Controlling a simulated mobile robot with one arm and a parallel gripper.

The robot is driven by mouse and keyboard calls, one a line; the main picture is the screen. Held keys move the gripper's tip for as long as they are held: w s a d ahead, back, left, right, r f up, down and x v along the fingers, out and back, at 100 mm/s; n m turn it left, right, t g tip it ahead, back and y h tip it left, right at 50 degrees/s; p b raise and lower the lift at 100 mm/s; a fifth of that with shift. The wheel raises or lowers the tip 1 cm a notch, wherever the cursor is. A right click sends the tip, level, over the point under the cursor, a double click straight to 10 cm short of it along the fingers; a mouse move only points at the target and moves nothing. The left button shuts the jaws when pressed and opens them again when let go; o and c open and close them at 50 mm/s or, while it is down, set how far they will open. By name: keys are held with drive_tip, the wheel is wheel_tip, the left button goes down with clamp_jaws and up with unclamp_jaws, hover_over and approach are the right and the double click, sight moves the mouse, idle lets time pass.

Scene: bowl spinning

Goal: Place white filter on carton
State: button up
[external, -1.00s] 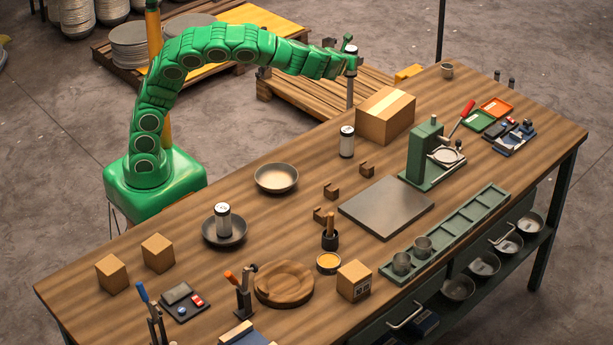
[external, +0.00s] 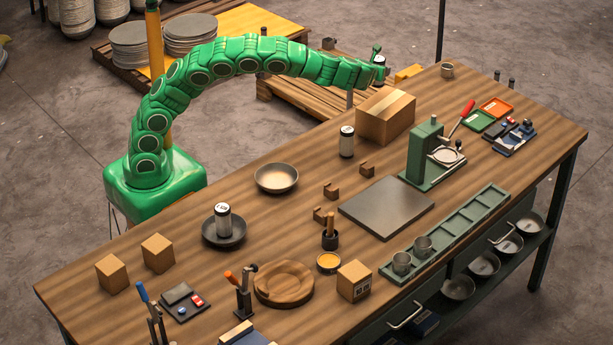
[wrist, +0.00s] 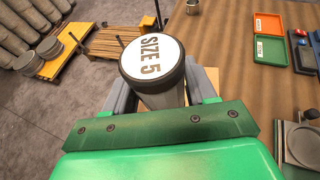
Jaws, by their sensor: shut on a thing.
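My gripper (external: 379,70) is shut on a white filter (external: 380,61), upright in the jaws. In the wrist view the filter (wrist: 152,58) shows its round white top with "SIZE 5" and a dark rim, between the grey fingers of my gripper (wrist: 162,92). The brown carton (external: 378,123) stands closed on the table's back edge, with a pale tape strip on top. The held filter is above the carton's far side, with a gap under it in the external view. In the wrist view the filter and gripper hide most of what lies below.
Another white canister (external: 347,142) stands on the table just left of the carton. One more (external: 223,219) stands in a dark bowl (external: 240,236). A green press (external: 424,152) is right of the carton. A small cup (external: 447,70) is at the far corner.

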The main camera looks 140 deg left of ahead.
drive_tip(key=shift+w+a+f, duration=0.3)
drive_tip(key=shift+a+f, duration=0.3)
drive_tip(key=shift+f, duration=0.2)
drive_tip(key=shift+w+a+f, duration=0.35)
drive_tip(key=shift+a+f, duration=0.2)
drive_tip(key=shift+f, duration=0.2)
drive_tip(key=shift+w+a+f, duration=0.3)
drive_tip(key=shift+a+f, duration=0.3)
drive_tip(key=shift+f, duration=1.6)
drive_tip(key=shift+d+f, duration=0.1)
drive_tip(key=o, duration=1.1)
drive_tip(key=v, duration=1.2)
